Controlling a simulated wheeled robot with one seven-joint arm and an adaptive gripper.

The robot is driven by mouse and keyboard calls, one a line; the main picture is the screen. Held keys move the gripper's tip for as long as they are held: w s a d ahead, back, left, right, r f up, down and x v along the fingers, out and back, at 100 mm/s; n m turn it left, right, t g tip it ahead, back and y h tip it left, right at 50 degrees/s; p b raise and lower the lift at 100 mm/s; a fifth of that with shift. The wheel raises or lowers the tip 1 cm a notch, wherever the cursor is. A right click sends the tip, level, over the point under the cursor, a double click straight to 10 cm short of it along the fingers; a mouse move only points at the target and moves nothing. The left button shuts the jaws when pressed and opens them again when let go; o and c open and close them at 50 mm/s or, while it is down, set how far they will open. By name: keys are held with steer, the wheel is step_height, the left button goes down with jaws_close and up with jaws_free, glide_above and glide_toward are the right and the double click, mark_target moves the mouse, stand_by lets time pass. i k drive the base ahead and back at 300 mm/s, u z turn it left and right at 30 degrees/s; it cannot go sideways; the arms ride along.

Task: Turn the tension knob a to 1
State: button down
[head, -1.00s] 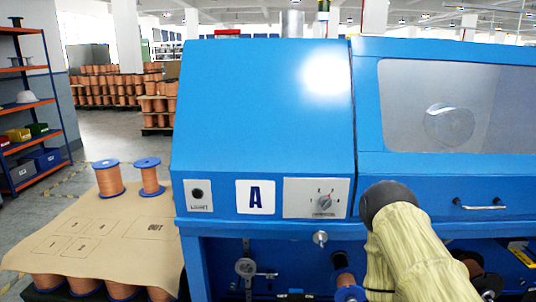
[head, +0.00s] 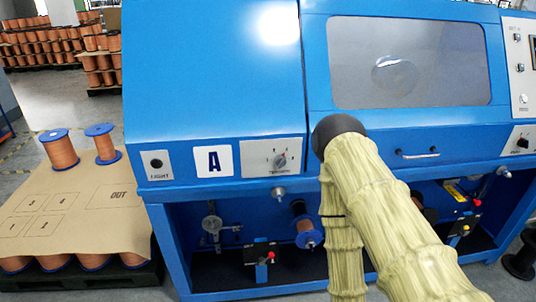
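The tension knob a (head: 280,161) is a small grey rotary knob on a light panel (head: 257,161) with small marks around it. My arm, in a yellowish sleeve with a dark rounded joint, stands right of the panel and does not cover the knob. My gripper is not visible in the head view.
A pallet with brown sheeting (head: 95,220) stands left, bearing two copper spools (head: 60,150). The machine's lower bay (head: 230,262) holds pulleys and small red knobs. A door handle (head: 417,154) sticks out on the right. Another panel (head: 522,141) is at far right.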

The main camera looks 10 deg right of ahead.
mark_target(280, 161)
steer(key=u, duration=0.55)
steer(key=k, duration=1.25)
steer(key=u, duration=0.85)
steer(key=i, duration=1.3)
steer(key=z, duration=1.05)
